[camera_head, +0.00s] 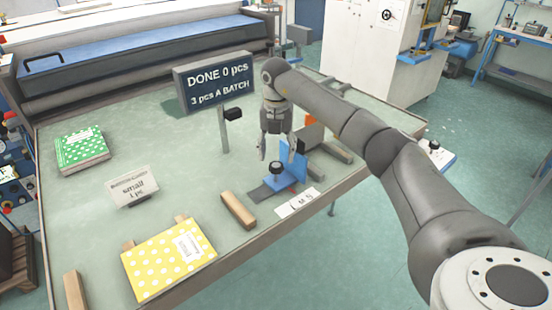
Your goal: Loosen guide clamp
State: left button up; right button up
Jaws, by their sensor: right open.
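The guide clamp shows as a black knob (277,170) on a dark slide beside an upright blue plate (293,155), near the right front edge of the table. My right gripper (276,154) points down just above and behind the knob, with its fingers spread and nothing between them. Whether a finger touches the knob or the blue plate I cannot tell. The arm and gripper hide part of the fixture behind. My left gripper is not in view.
On the table (100,205) lie a yellow dotted book (160,255), a green dotted book (82,148), a wooden block (238,210) and a "small" sign (132,187). A dark "DONE 0 pcs" display (215,82) stands behind my gripper. Small white cards (297,203) lie by the front edge.

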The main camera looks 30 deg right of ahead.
aim_at(276, 165)
jog(key=shift+a+f+p, duration=0.1)
jog(key=shift+f+p, duration=0.4)
jog(key=shift+f, duration=1.7)
jog(key=shift+c, duration=0.3)
jog(key=c, duration=1)
